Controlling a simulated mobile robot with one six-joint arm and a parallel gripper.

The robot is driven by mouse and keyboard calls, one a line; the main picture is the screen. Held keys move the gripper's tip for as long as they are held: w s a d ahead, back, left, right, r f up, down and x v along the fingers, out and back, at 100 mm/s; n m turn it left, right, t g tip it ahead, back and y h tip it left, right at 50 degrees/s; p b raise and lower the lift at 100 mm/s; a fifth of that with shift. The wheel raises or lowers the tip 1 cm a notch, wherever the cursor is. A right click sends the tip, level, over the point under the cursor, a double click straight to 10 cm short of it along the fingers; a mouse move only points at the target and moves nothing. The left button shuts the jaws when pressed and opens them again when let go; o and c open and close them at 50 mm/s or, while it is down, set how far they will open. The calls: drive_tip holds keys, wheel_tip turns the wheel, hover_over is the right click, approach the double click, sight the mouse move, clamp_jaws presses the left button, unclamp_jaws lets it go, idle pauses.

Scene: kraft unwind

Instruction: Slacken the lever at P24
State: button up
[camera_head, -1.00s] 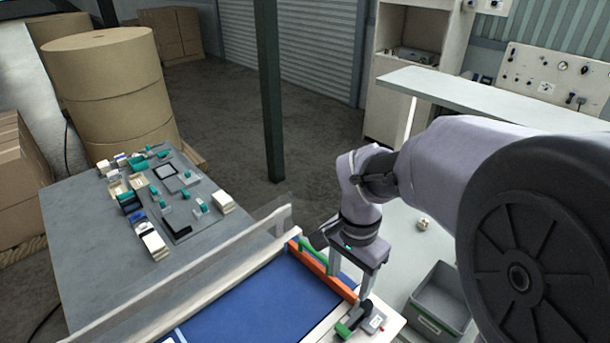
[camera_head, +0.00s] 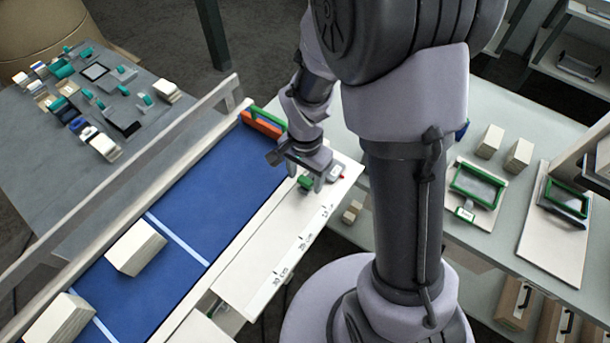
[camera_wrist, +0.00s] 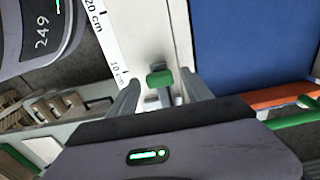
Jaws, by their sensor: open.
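A small green lever (camera_head: 304,183) sits on a white ruled rail (camera_head: 265,262) beside the blue belt. A P24 mark is not legible. My gripper (camera_head: 305,177) points down at the lever with its fingers open. In the wrist view, the green lever (camera_wrist: 160,78) lies between the two open fingers of my gripper (camera_wrist: 161,92), near the 10 cm mark. I cannot tell whether either finger touches it.
An orange bar (camera_head: 262,124) and a green bar cross the end of the blue belt (camera_head: 190,200). A cream block (camera_head: 136,248) lies on the belt. A grey table (camera_head: 50,150) with small parts stands left. A pale bench with green-framed fixtures (camera_head: 477,187) stands right.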

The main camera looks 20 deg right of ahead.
clamp_jaws()
idle(1.4)
